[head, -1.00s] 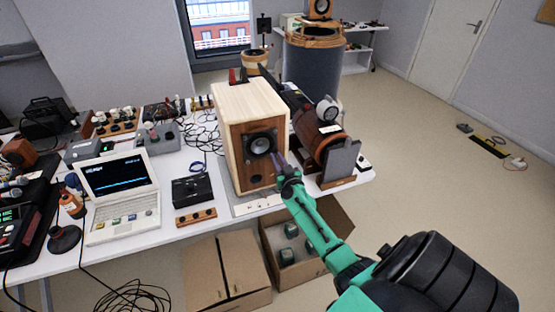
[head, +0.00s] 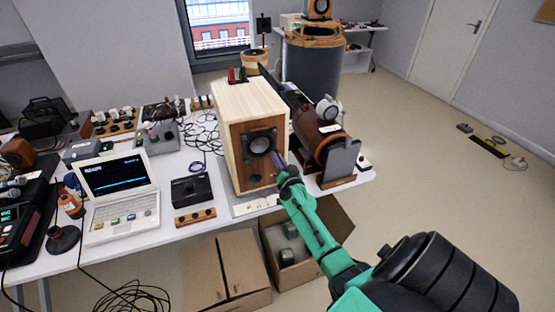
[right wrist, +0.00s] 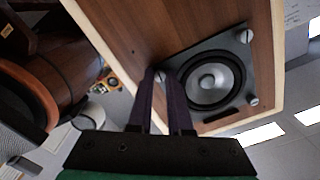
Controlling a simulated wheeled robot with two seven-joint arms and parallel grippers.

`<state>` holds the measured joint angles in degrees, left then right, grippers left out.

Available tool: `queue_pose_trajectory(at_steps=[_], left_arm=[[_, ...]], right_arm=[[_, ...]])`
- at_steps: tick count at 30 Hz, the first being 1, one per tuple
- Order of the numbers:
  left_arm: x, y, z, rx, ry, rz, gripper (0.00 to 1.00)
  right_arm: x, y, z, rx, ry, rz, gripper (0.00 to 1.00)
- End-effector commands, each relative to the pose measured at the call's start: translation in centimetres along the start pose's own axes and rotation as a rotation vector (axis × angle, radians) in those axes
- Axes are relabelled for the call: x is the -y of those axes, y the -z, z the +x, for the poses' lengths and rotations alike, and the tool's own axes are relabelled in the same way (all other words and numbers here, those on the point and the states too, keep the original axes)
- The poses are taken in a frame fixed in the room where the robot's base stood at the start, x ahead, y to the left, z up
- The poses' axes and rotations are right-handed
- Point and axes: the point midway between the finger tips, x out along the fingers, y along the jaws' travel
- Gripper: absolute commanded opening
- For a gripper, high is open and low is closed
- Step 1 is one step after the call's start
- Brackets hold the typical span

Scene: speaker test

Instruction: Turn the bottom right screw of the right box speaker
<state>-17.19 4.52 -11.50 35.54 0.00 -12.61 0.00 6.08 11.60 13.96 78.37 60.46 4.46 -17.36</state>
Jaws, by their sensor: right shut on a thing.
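The box speaker (head: 233,149) stands upright on the table, with a pale wood case and a darker front. Its square black driver plate (head: 259,143) also shows close up in the right wrist view (right wrist: 213,77). My right gripper (head: 278,159) reaches the plate's lower right corner from the front. In the right wrist view its two dark fingers (right wrist: 160,82) are closed around the silvery screw (right wrist: 160,75) at that corner, which they partly hide. Two other corner screws, one (right wrist: 246,36) and another (right wrist: 253,101), are clear of the fingers. My left gripper is not in view.
A brown cylindrical device (head: 318,138) and a dark grey panel (head: 341,160) stand close right of the speaker. A laptop-like instrument (head: 120,190) and a black box (head: 193,189) are to its left.

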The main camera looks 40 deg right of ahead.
Motion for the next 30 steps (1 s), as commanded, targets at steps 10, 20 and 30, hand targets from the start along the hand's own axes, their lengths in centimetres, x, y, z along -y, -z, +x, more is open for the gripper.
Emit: queue_pose_trajectory(at_steps=[10, 20, 30], left_arm=[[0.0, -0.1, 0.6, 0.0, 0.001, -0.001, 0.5], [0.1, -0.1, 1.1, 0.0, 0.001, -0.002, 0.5], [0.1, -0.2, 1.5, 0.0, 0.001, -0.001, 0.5]], right_arm=[[-0.1, -0.2, -0.1, 0.003, -0.002, 0.33, 0.0], [-0.2, -0.3, -0.1, 0.003, -0.002, 0.643, 0.0], [-0.1, -0.3, 0.0, 0.004, -0.001, 0.967, 0.0]])
